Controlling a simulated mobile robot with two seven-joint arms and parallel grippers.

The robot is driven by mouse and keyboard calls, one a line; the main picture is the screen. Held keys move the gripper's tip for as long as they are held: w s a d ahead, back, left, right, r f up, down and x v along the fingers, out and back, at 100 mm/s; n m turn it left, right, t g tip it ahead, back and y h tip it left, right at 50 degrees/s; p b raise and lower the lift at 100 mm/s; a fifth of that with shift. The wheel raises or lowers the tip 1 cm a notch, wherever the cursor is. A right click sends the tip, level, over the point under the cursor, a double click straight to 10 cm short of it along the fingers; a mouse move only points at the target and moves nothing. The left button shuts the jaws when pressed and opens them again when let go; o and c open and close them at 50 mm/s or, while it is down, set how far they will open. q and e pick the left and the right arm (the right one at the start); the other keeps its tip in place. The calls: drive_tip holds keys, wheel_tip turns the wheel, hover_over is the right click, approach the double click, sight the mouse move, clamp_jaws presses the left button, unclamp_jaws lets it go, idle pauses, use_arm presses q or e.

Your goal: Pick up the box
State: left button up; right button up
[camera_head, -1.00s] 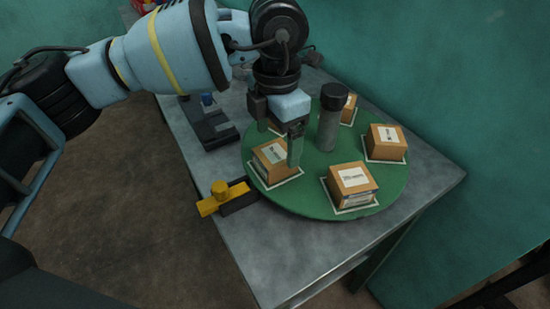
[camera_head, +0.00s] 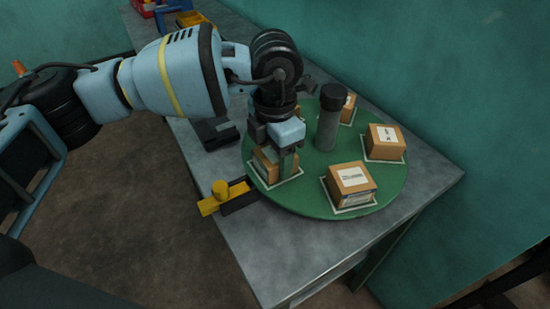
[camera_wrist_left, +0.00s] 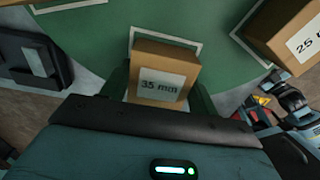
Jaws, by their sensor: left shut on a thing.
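A small cardboard box (camera_head: 263,168) with a white label sits at the front left of the green round turntable (camera_head: 303,205), at a white outline. In the left wrist view this box (camera_wrist_left: 166,55) shows a "35 mm" label. My left gripper (camera_head: 278,165) points down over it and is shut on it, with a green finger on each side. The gripper hides part of the box in the head view. I cannot tell any gap between box and turntable. My right gripper is not in view.
More labelled boxes stand on the turntable: one front right (camera_head: 351,184), one right (camera_head: 384,142), and one behind the dark-topped grey post (camera_head: 328,120). The grey table's front (camera_head: 285,250) is clear.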

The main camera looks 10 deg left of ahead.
sight(278, 158)
use_arm(q)
drive_tip(key=shift+c, duration=0.6)
drive_tip(key=shift+r, duration=0.1)
drive_tip(key=shift+r, duration=0.5)
wheel_tip(278, 158, up, 2)
drive_tip(key=shift+s+d+r, duration=0.2)
drive_tip(key=shift+s+d, duration=0.2)
drive_tip(key=shift+s, duration=0.1)
drive_tip(key=s+d+r+b, duration=0.1)
drive_tip(key=s+d, duration=0.7)
drive_tip(key=s, duration=0.4)
drive_tip(key=shift+s+r, duration=0.15)
drive_tip(key=shift+r, duration=0.05)
